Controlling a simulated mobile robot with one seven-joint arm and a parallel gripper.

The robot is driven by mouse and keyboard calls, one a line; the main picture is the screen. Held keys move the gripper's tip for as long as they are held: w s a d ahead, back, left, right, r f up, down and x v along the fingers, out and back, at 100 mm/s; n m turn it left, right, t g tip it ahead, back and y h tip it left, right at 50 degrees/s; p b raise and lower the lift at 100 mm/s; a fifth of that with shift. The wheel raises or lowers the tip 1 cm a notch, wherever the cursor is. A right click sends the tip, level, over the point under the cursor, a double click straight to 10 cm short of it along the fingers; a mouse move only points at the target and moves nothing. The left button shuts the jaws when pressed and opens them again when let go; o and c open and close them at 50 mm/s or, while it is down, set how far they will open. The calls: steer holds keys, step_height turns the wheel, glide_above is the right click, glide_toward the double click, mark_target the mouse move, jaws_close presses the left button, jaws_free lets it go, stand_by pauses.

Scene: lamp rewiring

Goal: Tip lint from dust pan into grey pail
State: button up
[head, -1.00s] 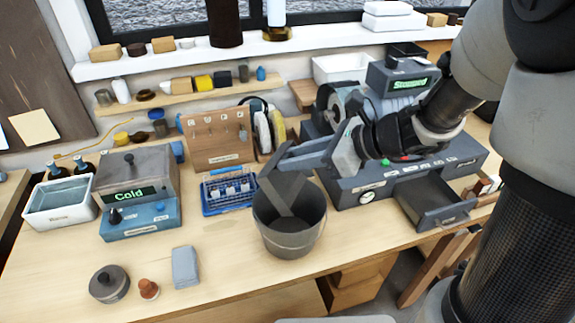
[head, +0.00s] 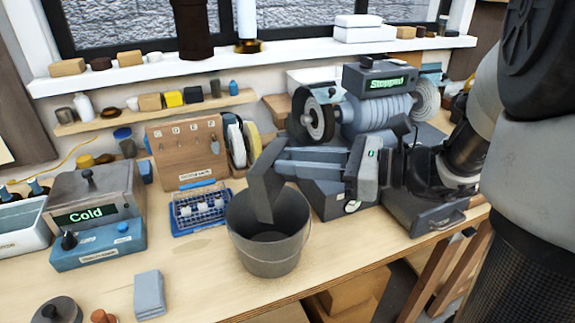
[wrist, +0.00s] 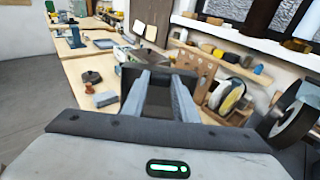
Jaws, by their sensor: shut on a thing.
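The grey pail (head: 262,255) stands upright on the bench in the middle of the head view. My gripper (head: 282,162) comes in from the right and is shut on the dark grey dust pan (head: 264,182). The pan is tilted steeply, with its lower end at or just inside the pail's mouth; I cannot tell whether it touches the rim. In the wrist view, my gripper (wrist: 162,88) shows both fingers pointing forward, with the dark pan (wrist: 158,102) between and beyond them. No lint can be made out on the pan or in the pail.
A blue rack (head: 200,208) stands close left of the pail. A wooden board with hooks (head: 187,150) is behind it. A grinding machine (head: 375,115) marked "Stopped" and an open drawer (head: 425,215) are to the right. The bench in front of the pail is clear.

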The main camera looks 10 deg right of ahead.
steer(key=shift+s+d, duration=0.1)
steer(key=shift+d, duration=0.05)
steer(key=shift+r, duration=0.1)
steer(key=shift+p, duration=0.4)
stand_by(0.6)
stand_by(0.6)
